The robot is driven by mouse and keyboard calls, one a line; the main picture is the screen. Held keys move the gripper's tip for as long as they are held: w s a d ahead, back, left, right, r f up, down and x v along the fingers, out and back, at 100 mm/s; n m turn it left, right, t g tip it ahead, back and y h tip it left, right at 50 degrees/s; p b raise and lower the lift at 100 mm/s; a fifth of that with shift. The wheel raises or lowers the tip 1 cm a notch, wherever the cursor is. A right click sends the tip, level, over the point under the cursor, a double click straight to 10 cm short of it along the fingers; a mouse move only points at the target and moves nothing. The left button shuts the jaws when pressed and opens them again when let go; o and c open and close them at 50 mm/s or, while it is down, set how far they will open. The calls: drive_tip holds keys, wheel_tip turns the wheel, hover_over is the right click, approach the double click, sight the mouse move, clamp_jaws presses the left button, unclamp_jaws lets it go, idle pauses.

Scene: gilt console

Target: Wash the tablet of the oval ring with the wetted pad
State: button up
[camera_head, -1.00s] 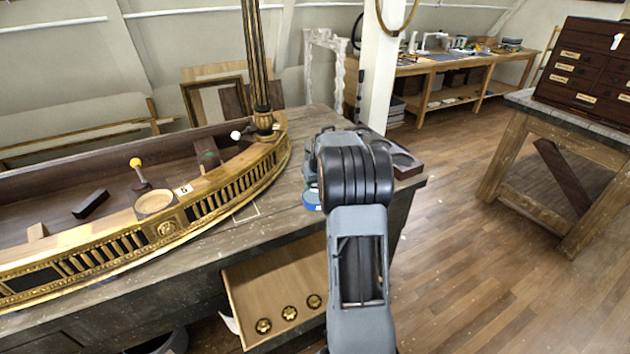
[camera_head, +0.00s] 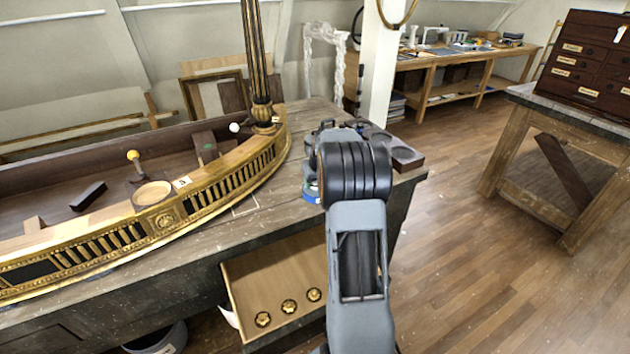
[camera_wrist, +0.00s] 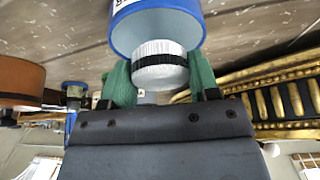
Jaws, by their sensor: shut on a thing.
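In the wrist view my gripper (camera_wrist: 160,76) has its green fingers shut on a pale ribbed cylinder with a black band (camera_wrist: 160,55), which I take to be the pad's holder. Its far end overlaps a blue container (camera_wrist: 165,25) with a white label; I cannot tell whether they touch. In the head view my arm hides most of the gripper, and the blue container (camera_head: 311,193) shows beside it on the bench. The pad's face is hidden. A gilt ring (camera_head: 396,22) hangs at the top by the white post, cut off. I cannot make out the oval ring's tablet.
A dark tray (camera_head: 404,155) lies behind my arm. An open drawer (camera_head: 262,285) holds gilt rosettes.

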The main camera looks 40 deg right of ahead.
drive_tip(key=shift+f+b, duration=0.5)
drive_tip(key=shift+f, duration=0.1)
idle(1.6)
drive_tip(key=shift+r, duration=0.1)
drive_tip(key=shift+r+p, duration=2.25)
drive_tip(key=shift+r, duration=1.3)
drive_tip(key=shift+f, duration=0.1)
